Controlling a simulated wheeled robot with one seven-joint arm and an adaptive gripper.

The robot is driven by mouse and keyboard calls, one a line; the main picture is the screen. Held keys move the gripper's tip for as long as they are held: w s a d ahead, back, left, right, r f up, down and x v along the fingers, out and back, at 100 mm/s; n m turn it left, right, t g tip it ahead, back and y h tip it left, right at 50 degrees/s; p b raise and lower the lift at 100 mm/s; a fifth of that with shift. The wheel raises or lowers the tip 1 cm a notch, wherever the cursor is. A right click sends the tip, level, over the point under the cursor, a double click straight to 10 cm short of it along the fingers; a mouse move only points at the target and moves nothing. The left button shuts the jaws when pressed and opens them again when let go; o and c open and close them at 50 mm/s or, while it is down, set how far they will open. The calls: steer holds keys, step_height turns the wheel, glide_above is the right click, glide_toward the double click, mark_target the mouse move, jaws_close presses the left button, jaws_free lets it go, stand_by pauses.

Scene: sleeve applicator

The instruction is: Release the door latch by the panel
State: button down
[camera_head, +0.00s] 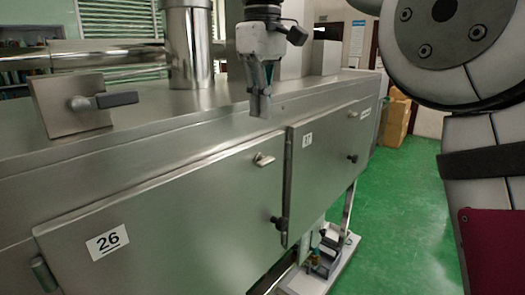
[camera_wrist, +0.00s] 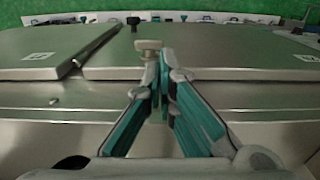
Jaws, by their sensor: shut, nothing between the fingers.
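The long steel cabinet has a door (camera_head: 170,215) marked 26. A small pale latch (camera_head: 264,159) sits at this door's upper right. My gripper (camera_head: 259,112) points down above the cabinet's top edge, and in the head view a gap shows between its fingertips and the latch. In the wrist view my gripper (camera_wrist: 164,57) has its fingertips together and empty. The pale latch (camera_wrist: 149,48) shows just beyond and left of the tips there; I cannot tell whether they touch. A square steel panel (camera_head: 75,103) with a dark-gripped handle (camera_head: 105,101) stands on the top at left.
A second numbered door (camera_head: 325,155) adjoins on the right. Black knobs (camera_head: 277,222) (camera_head: 352,158) stick out from the doors' lower right. A steel pipe (camera_head: 188,45) rises from the top. Green floor is open at right, with cardboard boxes (camera_head: 396,120) behind.

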mark_target(255, 166)
step_height(255, 166, down, 9)
steer(key=shift+f+p, duration=0.1)
steer(key=shift+p, duration=0.5)
steer(key=shift+s+a+f+t+h+p, duration=0.15)
steer(key=shift+t+h+p, duration=0.1)
steer(key=shift+t+h, duration=0.2)
steer(key=shift+s+a+f+t+h+p, duration=0.15)
steer(key=shift+t+h+p, duration=0.15)
steer(key=shift+t, duration=0.25)
steer(key=shift+s, duration=0.1)
stand_by(0.3)
steer(key=shift+s+a+f+t+h+p, duration=0.1)
steer(key=shift+t+h+p, duration=0.05)
steer(key=shift+t+h, duration=0.25)
steer(key=shift+s+f+t+h+p, duration=0.15)
steer(key=shift+t+h, duration=0.1)
steer(key=shift+t, duration=0.15)
steer(key=shift+s+a+f+p, duration=0.15)
steer(key=shift+a+f+p, duration=0.05)
steer(key=shift+f+p, duration=0.4)
stand_by(0.4)
steer(key=shift+f, duration=0.25)
steer(key=shift+s+a+f, duration=0.1)
steer(key=shift+f, duration=0.35)
